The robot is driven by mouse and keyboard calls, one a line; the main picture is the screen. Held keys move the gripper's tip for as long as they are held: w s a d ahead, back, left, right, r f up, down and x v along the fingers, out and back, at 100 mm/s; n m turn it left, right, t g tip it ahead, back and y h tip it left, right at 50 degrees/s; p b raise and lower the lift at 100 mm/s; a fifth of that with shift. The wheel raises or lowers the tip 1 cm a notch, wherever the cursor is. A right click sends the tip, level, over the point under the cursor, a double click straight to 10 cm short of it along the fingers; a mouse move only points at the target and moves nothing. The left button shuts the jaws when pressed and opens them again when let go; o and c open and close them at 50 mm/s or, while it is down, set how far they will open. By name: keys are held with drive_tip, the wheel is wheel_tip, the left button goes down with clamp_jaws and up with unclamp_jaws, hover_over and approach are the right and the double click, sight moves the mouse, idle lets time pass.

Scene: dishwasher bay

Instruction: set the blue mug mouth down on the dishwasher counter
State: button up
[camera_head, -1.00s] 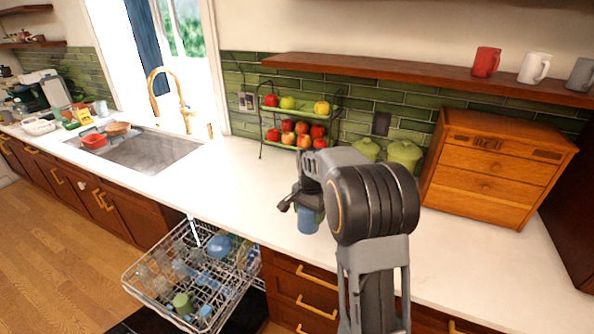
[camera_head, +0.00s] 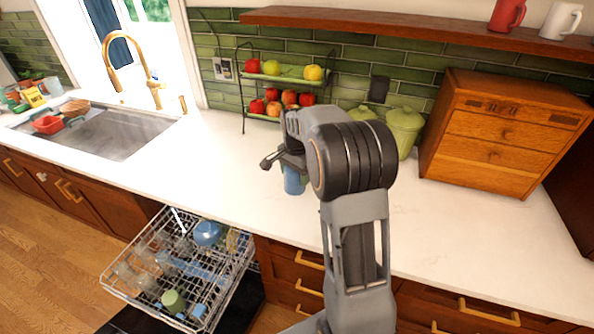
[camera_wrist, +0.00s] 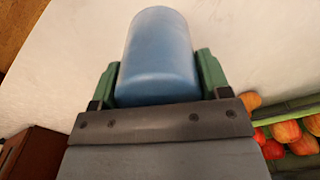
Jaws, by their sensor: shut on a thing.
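The blue mug (camera_head: 293,181) is held in my gripper (camera_head: 284,166), above or at the white counter (camera_head: 230,170) over the drawers right of the dishwasher. In the wrist view the mug (camera_wrist: 160,55) lies between the two green fingers of my gripper (camera_wrist: 157,80), which touch its sides. Only its smooth blue wall shows there; its handle and mouth are hidden. I cannot tell whether the mug touches the counter (camera_wrist: 255,50). My arm covers part of the mug in the head view.
The dishwasher rack (camera_head: 185,270) is pulled out with dishes in it. A two-tier fruit stand (camera_head: 285,75) and green canisters (camera_head: 404,130) stand behind my gripper. A wooden drawer box (camera_head: 505,130) is at right. The counter left of my gripper is clear.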

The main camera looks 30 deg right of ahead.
drive_tip(key=shift+f+b, duration=3.25)
drive_tip(key=shift+f, duration=1.85)
drive_tip(key=shift+f+b, duration=0.4)
drive_tip(key=shift+f, duration=0.2)
drive_tip(key=o, duration=1)
